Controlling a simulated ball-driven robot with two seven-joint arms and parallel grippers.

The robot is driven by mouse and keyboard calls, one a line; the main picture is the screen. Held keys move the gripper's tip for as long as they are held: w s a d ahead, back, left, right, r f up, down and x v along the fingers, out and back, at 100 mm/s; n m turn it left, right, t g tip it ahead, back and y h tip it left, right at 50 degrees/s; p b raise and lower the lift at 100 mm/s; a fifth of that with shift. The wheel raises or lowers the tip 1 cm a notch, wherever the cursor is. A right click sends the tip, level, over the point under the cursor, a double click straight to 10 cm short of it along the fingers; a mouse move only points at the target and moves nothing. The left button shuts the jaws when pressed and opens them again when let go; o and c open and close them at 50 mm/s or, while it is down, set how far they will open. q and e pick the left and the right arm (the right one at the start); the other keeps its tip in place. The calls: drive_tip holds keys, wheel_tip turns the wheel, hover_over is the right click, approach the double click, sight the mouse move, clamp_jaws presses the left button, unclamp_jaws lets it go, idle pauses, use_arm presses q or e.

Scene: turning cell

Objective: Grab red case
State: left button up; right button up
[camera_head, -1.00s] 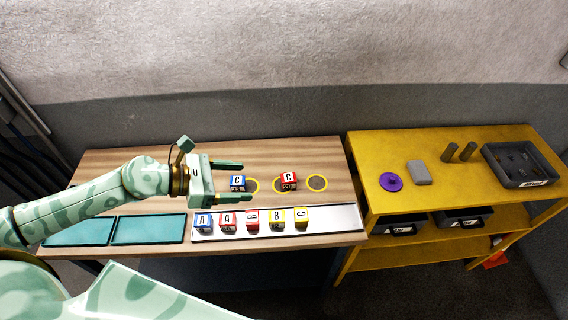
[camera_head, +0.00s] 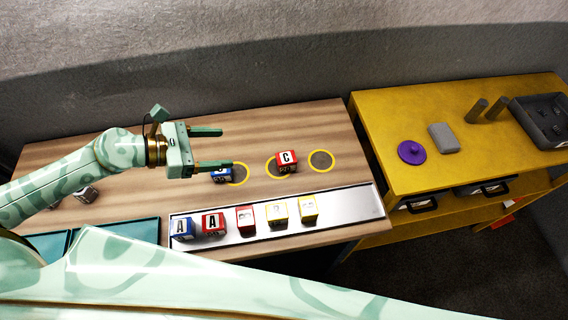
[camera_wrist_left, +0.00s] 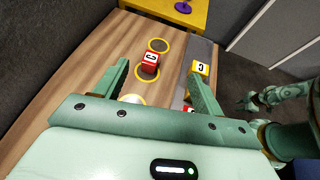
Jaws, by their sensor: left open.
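A red case (camera_head: 287,160) with a white "C" label sits in the middle yellow ring on the wooden table. It also shows in the left wrist view (camera_wrist_left: 149,64), beyond and between the finger lines. My left gripper (camera_head: 226,148) is open and empty, left of this red case and apart from it. A blue case (camera_head: 222,176) is partly hidden by its lower finger. Two more red cases, one marked "A" (camera_head: 213,224) and another (camera_head: 245,219), stand on the metal strip. My right gripper (camera_wrist_left: 250,103) shows small at the right of the left wrist view; its jaws are unclear.
The metal strip (camera_head: 345,205) also holds a blue case (camera_head: 181,229) and two yellow cases (camera_head: 277,213). The right ring (camera_head: 321,161) is empty. A yellow bench (camera_head: 390,120) at right bears a purple disc (camera_head: 411,152) and a grey block (camera_head: 444,138).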

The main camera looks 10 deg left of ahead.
use_arm(q)
wheel_tip(320, 180, down, 9)
drive_tip(key=b, duration=0.6)
approach(278, 160)
drive_tip(key=x, duration=0.5)
drive_tip(key=shift+s+d+f, duration=0.15)
drive_tip(key=shift+s, duration=0.1)
drive_tip(key=x, duration=0.4)
drive_tip(key=shift+w, duration=0.5)
drive_tip(key=shift+w+d+f, duration=0.15)
drive_tip(key=shift+w+d, duration=0.05)
drive_tip(key=shift+d, duration=0.15)
drive_tip(key=c, duration=1.2)
